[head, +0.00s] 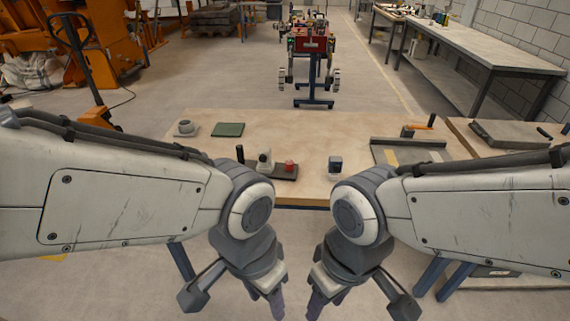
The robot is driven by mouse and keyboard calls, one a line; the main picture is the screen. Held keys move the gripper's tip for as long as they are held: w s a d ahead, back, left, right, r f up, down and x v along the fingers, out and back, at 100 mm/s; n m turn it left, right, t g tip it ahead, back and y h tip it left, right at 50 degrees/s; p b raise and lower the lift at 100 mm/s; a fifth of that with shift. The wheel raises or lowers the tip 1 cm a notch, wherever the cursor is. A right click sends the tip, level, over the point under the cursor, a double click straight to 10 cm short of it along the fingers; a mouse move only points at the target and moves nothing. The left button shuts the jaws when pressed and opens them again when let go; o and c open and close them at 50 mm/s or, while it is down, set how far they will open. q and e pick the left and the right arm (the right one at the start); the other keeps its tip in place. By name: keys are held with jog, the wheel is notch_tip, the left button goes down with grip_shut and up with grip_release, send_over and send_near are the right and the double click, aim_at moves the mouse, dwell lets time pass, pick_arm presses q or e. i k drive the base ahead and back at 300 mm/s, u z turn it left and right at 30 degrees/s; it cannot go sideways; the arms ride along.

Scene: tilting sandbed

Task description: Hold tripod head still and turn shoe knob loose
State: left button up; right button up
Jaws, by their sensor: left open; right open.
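A small grey-white device that looks like the tripod head (265,159) stands on a dark flat base (284,174) near the front edge of the table. A red knob (289,165) is at its right, and a black upright handle (240,153) shows at its left. Which part is the shoe knob is too small to tell. My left gripper (235,300) is open and empty, in front of the table edge and low in the picture. My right gripper (360,300) is open and empty beside it. Both are apart from the device.
The wooden table (330,125) also bears a small dark-and-white block (335,166), a green pad (228,129), a grey round part (186,128) and a grey-framed tray (408,143) with an orange-handled tool (422,125).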

aim_at(290, 164)
jog(key=u, duration=0.85)
jog(key=i, duration=1.35)
jog(key=z, duration=0.4)
